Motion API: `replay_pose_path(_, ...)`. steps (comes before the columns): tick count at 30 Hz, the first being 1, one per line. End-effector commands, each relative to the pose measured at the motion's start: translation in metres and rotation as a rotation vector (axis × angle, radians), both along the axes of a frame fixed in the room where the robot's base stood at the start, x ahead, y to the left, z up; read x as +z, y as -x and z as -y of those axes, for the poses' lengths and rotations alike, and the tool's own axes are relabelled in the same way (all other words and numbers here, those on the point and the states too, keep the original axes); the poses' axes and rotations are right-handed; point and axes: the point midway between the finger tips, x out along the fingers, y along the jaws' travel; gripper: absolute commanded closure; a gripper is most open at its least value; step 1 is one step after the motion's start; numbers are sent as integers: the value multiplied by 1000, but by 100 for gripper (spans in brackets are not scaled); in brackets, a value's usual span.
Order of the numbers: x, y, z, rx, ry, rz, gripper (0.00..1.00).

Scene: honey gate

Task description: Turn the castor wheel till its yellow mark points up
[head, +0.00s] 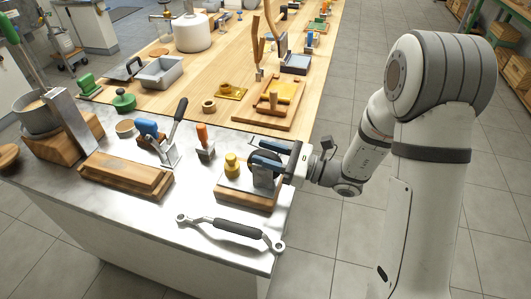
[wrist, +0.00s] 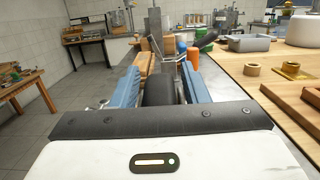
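The castor wheel (wrist: 158,91) is dark and shows between my fingers in the wrist view. In the head view it is mostly hidden behind a grey bracket (head: 263,177) and my fingers. The bracket stands on a wooden block (head: 246,197) at the counter's right edge. My gripper (head: 257,153) reaches in from the right, its two blue fingers on either side of the wheel. In the wrist view my gripper (wrist: 160,72) is open, with narrow gaps beside the wheel. I cannot see the wheel's yellow mark.
A yellow knob (head: 232,163) stands on the same block, left of the bracket. A double-ended wrench (head: 236,228) lies in front. A wooden tray (head: 270,106) is behind.

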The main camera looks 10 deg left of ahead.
Motion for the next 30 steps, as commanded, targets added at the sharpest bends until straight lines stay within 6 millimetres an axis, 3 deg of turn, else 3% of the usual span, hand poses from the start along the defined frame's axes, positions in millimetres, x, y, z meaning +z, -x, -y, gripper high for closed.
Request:
replay_pose_path(11,-1,0,2,0,1,0,51)
replay_pose_path(24,-9,4,64,-3,0,0,51)
replay_pose_path(30,-11,6,77,0,1,0,51)
